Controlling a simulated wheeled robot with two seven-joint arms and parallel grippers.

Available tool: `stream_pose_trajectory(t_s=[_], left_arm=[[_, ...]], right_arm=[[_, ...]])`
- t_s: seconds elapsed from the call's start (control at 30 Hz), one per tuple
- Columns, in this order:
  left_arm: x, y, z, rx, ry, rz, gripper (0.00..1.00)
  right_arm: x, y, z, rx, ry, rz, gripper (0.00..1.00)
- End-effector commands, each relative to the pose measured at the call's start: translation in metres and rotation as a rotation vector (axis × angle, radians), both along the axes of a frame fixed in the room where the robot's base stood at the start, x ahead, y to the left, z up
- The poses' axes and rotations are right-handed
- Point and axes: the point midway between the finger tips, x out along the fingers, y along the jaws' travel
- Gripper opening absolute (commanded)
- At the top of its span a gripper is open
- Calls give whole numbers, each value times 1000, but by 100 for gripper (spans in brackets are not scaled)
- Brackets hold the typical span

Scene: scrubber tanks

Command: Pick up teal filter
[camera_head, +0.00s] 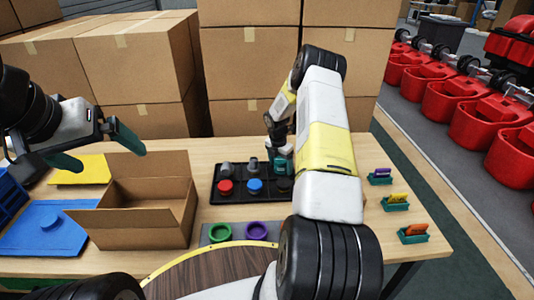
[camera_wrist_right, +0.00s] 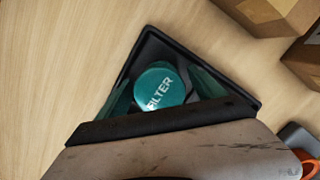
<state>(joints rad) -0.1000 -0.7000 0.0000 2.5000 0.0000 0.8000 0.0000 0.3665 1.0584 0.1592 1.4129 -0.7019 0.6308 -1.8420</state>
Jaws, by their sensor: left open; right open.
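The teal filter (camera_wrist_right: 160,88) shows in the right wrist view as a round teal top with white lettering. It is at a corner of the black tray (camera_head: 229,197). My right gripper (camera_wrist_right: 163,92) points down over it, open, with a finger on either side of the filter. Whether they touch it cannot be told. In the head view my right arm and gripper (camera_head: 279,162) hide most of that tray corner, so the filter cannot be made out clearly there. My left gripper (camera_head: 98,150) is open and empty above the table's left side.
The tray also holds a red piece (camera_head: 225,187), a blue piece (camera_head: 255,186) and grey parts. An open cardboard box (camera_head: 150,228) stands left of it. Green and purple rings (camera_head: 257,231) lie in front. Small teal holders (camera_head: 396,203) stand at right. Stacked cartons (camera_head: 250,62) rise behind.

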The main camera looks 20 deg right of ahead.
Motion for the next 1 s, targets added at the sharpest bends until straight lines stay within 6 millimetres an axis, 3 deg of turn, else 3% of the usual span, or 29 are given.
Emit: stream_pose_trajectory(t_s=[0.13,0.47,0.77,1.0], left_arm=[[0,0,0,0,0,0,100],[0,0,0,0,0,0,100],[0,0,0,0,0,0,100],[0,0,0,0,0,0,100]], right_arm=[[0,0,0,0,0,0,76],[0,0,1,0,0,0,13],[1,0,7,-1,-2,-1,13],[1,-1,52,0,-4,-1,13]])
